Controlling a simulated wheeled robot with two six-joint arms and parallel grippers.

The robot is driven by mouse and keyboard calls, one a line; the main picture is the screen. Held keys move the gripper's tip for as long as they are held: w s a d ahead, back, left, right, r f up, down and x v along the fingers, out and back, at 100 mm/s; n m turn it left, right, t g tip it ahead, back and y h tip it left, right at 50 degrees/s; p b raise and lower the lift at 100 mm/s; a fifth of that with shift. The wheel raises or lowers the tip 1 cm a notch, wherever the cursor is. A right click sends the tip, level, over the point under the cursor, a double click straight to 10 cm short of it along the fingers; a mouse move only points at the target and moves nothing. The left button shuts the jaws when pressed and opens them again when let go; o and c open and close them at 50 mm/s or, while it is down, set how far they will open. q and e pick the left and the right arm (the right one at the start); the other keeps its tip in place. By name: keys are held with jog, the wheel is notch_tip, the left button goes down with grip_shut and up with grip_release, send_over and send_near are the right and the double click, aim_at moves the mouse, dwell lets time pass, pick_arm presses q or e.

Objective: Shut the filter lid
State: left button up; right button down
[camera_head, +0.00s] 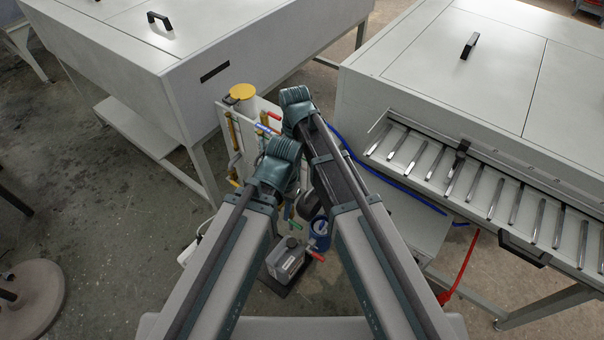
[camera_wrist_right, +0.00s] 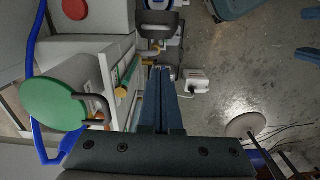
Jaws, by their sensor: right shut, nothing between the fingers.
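In the head view a round yellow lid (camera_head: 242,91) with a small black handle sits at the top of a pale cylinder on a white panelled unit, just left of my right wrist. In the right wrist view a round green disc (camera_wrist_right: 52,103) with a black handle (camera_wrist_right: 96,106) shows at the left. I cannot tell if these are the same part. My right gripper (camera_wrist_right: 163,72) is shut and empty, apart from the disc and to its right. In the head view my arms hide its fingers. My left gripper's fingers are hidden in the head view.
A large white machine (camera_head: 180,55) stands at the left. Another (camera_head: 460,80) stands at the right, with a row of metal bars (camera_head: 470,180) along its front. Yellow pipes (camera_head: 232,130), a blue hose (camera_head: 400,188) and a grey canister (camera_head: 286,258) lie close to my arms.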

jog(key=shift+w+a+r+n, duration=0.1)
jog(key=shift+w+a+n, duration=0.05)
jog(key=shift+w, duration=0.2)
jog(key=shift+w+a+r+n, duration=0.1)
jog(key=shift+w+n, duration=0.05)
jog(key=shift+w, duration=0.2)
jog(key=shift+f, duration=0.1)
jog(key=b, duration=1.1)
send_over(307, 200)
jog(key=w, duration=0.3)
jog(key=f, duration=0.7)
jog(key=a+f, duration=0.1)
jog(key=f, duration=0.2)
jog(key=shift+w+f, duration=0.15)
jog(key=shift+f, duration=0.2)
jog(key=shift+d, duration=0.25)
